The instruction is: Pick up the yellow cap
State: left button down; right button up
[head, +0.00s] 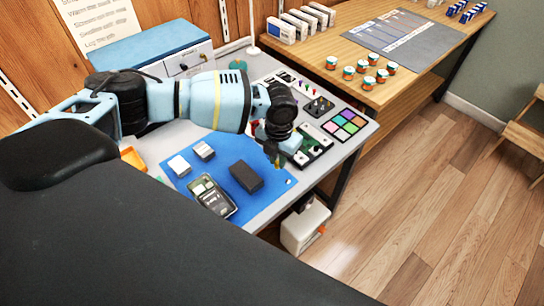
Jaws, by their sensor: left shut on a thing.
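My left gripper (279,160) points down over the right edge of the blue mat (234,211), next to a green board. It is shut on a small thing. A small yellowish spot shows at its fingertips, which fits the yellow cap (277,164); the gripper and its dark wrist hide most of it. I cannot tell whether it touches the mat. My right gripper is not in view.
On the mat lie a phone-like device (213,197), a dark box (246,177) and small light boxes (180,165). The green board (315,146) and a colour-square panel (345,123) lie to the right. A white bin (304,227) stands on the floor below.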

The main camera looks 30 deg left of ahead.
pick_arm(q)
jog(key=s+d+r, duration=0.1)
jog(key=s+d, duration=0.3)
jog(key=d, duration=0.8)
jog(key=shift+s+d+r+b, duration=0.15)
jog(key=shift+s+d+b, duration=0.05)
jog(key=shift+d+b, duration=0.25)
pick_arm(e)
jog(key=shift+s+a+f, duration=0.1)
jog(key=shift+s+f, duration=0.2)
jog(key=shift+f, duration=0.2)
pick_arm(q)
jog(key=shift+a, duration=0.1)
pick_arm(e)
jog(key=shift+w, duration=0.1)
